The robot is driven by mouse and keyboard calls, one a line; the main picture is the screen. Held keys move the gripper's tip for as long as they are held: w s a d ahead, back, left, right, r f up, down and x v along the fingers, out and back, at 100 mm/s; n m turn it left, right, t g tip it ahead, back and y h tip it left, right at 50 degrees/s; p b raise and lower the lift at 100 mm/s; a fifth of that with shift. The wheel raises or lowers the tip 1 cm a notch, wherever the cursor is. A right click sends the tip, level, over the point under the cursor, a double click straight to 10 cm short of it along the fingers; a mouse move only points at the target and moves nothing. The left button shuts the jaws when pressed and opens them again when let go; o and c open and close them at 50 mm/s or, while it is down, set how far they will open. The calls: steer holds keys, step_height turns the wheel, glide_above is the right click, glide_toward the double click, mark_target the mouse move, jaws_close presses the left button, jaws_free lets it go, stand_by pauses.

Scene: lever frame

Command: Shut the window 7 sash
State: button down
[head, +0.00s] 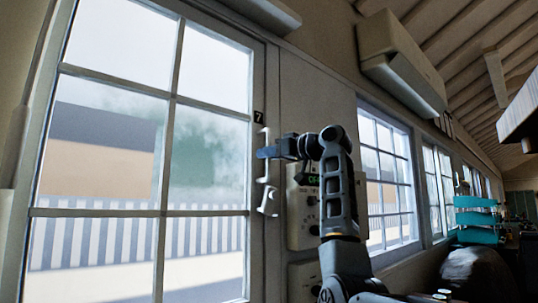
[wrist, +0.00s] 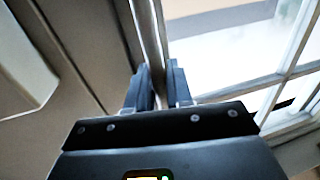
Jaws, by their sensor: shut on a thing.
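The window 7 sash (head: 171,150) is a large white-framed pane with several glass panels, at the left of the head view. A small black "7" label (head: 258,117) sits on its right frame. Below the label is a white upright handle (head: 267,200). My gripper (head: 266,153) is at the handle's middle. In the wrist view, a pale upright bar (wrist: 152,30), which looks like the handle, runs between the two dark fingers of my gripper (wrist: 160,88), which are shut on it. The fingers hide part of the handle. I cannot tell how far the sash stands open.
A wall box with a green display (head: 314,180) is just right of the handle, partly behind my arm. A white wall unit (head: 398,62) hangs above another window (head: 386,170). Turquoise items (head: 476,220) stand farther along the wall.

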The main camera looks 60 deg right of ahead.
steer(key=shift+s+d+r, duration=0.1)
steer(key=shift+s+d, duration=0.05)
steer(key=shift+d, duration=0.15)
steer(key=c, duration=1.2)
jaws_free()
steer(key=shift+d, duration=0.1)
steer(key=shift+s+a+b, duration=0.15)
steer(key=shift+s+b, duration=0.45)
steer(key=shift+s, duration=1.35)
steer(key=shift+s+a+b, duration=0.1)
steer(key=shift+s+b, duration=0.45)
steer(key=shift+s, duration=1.35)
